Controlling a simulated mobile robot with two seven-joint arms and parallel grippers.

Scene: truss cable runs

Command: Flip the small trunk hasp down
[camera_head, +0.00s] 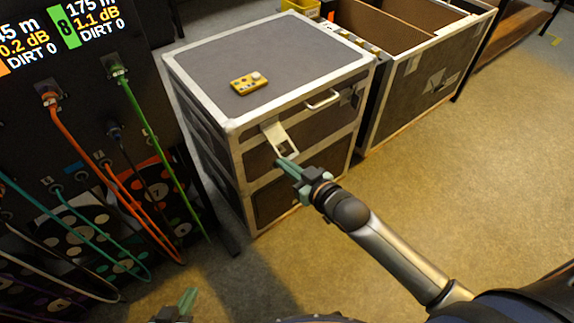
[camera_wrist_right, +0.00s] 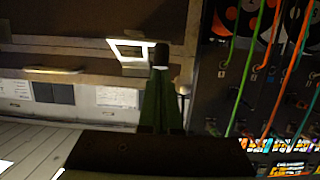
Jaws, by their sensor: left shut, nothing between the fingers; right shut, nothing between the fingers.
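The small trunk (camera_head: 262,65) is a grey case with pale metal edging, its lid down. Its hasp (camera_head: 274,133) is a pale metal strap with a slotted end, at the lid's front edge. It slants down and appears to stand out from the front face. In the wrist view the hasp's bright slotted frame (camera_wrist_right: 122,44) is beside my right fingertips. My right gripper (camera_head: 281,163) is shut and empty, at the hasp's lower end; I cannot tell whether they touch. My left gripper (camera_head: 188,296) is shut and empty, low in the head view, away from the trunk.
A yellow device (camera_head: 248,84) lies on the lid. A metal handle (camera_head: 322,100) is right of the hasp. A large open case (camera_head: 425,75) stands close on the right. A rack with hanging cables (camera_head: 150,130) is on the left. Floor in front is clear.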

